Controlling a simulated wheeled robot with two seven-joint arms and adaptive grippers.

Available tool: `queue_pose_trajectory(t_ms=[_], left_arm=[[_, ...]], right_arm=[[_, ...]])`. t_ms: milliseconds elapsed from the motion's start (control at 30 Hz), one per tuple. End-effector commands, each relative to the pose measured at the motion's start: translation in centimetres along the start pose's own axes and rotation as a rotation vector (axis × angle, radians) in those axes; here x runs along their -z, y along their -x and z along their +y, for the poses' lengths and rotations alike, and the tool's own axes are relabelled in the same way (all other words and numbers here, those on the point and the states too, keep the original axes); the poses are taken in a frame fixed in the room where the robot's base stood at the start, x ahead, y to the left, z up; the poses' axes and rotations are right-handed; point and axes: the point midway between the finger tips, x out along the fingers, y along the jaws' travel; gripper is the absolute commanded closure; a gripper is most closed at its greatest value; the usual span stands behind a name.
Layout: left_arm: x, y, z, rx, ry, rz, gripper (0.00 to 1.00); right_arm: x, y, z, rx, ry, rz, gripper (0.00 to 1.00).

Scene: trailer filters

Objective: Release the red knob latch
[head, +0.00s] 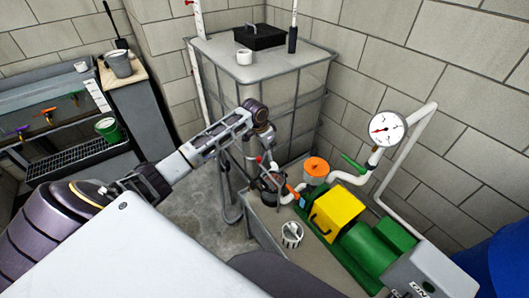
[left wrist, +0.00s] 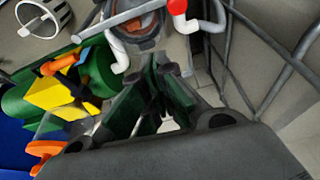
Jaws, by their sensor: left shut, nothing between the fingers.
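The red knob (head: 258,159) is small in the head view, near the end of my left arm and beside a dark round housing. In the left wrist view the red knob (left wrist: 178,6) is at the top edge, beside a white bar and the grey housing (left wrist: 138,38). My left gripper (left wrist: 162,66) is shut and empty. Its fingertips point towards the housing and appear below the knob, apart from it. In the head view the left gripper (head: 271,172) is small and partly confused with the housing behind it. My right gripper is not in view.
A yellow box (head: 337,211), a green pump (head: 365,249) and an orange cap (head: 316,167) stand right of the gripper. A white strainer basket (head: 292,235) is close by. A caged tank (head: 285,75) stands behind. Open floor (head: 205,205) lies left.

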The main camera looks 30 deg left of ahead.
Motion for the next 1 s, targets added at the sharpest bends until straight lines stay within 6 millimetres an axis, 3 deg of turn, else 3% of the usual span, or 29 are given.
queue_pose_trajectory(t_ms=[100,300,1000], left_arm=[[0.8,1.3,-2.0,0.006,0.014,0.007,1.00],[1.5,2.6,-3.9,0.007,0.031,0.016,1.00],[1.7,2.3,-4.3,0.005,0.035,0.018,1.00]], right_arm=[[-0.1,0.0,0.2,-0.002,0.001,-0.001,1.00],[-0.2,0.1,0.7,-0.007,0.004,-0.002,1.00],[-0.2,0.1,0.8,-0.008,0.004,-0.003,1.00]])
